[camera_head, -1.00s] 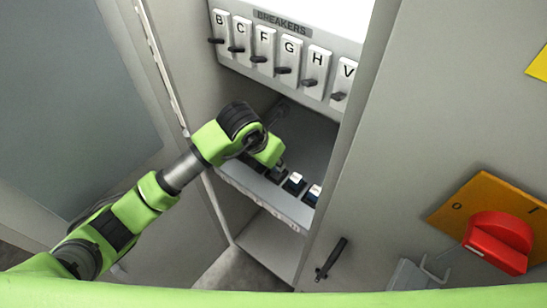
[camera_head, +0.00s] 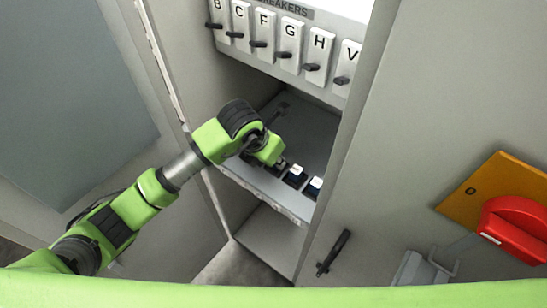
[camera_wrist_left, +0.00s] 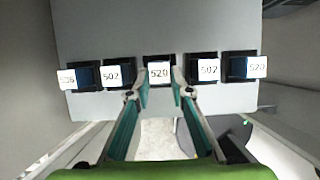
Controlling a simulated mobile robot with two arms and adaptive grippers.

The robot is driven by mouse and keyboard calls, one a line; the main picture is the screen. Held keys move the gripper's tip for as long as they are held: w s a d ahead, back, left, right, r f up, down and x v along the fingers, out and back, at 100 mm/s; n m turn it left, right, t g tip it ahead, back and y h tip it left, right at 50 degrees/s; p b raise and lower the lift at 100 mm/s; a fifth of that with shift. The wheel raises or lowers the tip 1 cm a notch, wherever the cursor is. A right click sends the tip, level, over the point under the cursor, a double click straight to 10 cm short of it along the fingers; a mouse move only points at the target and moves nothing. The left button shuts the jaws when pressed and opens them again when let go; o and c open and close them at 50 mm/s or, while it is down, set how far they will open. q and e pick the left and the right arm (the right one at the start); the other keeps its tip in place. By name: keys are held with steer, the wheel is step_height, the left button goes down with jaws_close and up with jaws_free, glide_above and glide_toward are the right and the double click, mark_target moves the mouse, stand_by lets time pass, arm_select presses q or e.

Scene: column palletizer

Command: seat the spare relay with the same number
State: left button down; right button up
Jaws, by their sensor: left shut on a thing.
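My left gripper (camera_head: 281,163) reaches into the open cabinet, at a row of dark relays with white number labels on a grey shelf (camera_wrist_left: 215,102). In the left wrist view its fingers (camera_wrist_left: 161,92) are shut on the middle relay, labelled 520 (camera_wrist_left: 159,72). Left of it are a relay labelled 502 (camera_wrist_left: 112,76) and one with a hard-to-read label (camera_wrist_left: 67,79). Right of it are a relay labelled 502 (camera_wrist_left: 208,70) and another labelled 520 (camera_wrist_left: 257,67). The head view shows two relays (camera_head: 296,174) (camera_head: 315,186) beside the gripper. My right gripper is not in view.
A breaker panel (camera_head: 335,62) with lettered levers is above the shelf. The cabinet's side wall (camera_head: 185,60) and the grey door (camera_head: 410,120) flank the opening. A red rotary handle (camera_head: 520,222) on an orange plate (camera_head: 462,195) sticks out at right.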

arm_select(q)
steer(key=shift+f, duration=0.15)
steer(key=c, duration=1.7)
jaws_free()
